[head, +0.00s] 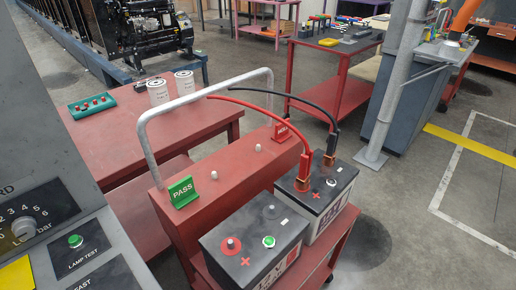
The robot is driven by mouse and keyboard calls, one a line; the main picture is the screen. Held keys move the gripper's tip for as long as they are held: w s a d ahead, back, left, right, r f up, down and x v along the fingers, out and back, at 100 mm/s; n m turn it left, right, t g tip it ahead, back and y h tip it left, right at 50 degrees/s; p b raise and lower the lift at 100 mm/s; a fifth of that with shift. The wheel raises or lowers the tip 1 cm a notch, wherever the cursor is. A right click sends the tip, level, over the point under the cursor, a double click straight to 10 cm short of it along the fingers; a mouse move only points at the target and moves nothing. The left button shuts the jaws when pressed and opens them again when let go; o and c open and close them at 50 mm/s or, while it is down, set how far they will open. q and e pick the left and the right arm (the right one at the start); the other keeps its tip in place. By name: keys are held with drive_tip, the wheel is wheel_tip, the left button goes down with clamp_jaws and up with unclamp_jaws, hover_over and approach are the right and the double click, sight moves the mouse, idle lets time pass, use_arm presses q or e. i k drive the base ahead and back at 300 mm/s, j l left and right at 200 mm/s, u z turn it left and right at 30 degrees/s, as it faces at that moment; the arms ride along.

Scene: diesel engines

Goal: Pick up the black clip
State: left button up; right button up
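The black clip (333,143) is at the end of a black cable (290,91) that arches over from the red cart. Its copper-coloured jaws point down onto the top of the rear battery (338,199), at that battery's far edge. I cannot tell how firmly it grips a terminal there. A red clip (305,164) on a red cable (265,105) stands on the same battery, left of and nearer than the black clip. Neither of my grippers shows in the head view.
A second battery (225,262) sits in front on the red cart (171,222), which has a grey hoop handle (146,147) and a green PASS sign (182,192). A grey control panel (70,215) fills the left. A grey post (393,95) stands behind right. Floor at right is clear.

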sight(328, 160)
drive_tip(key=i+l, duration=0.1)
drive_tip(key=l, duration=0.25)
drive_tip(key=i+l, duration=0.1)
drive_tip(key=l, duration=0.2)
drive_tip(key=i+l+u, duration=0.1)
drive_tip(key=l+u, duration=0.2)
drive_tip(key=l, duration=0.45)
drive_tip(key=l+u, duration=0.35)
drive_tip(key=l, duration=0.4)
drive_tip(key=i, duration=0.05)
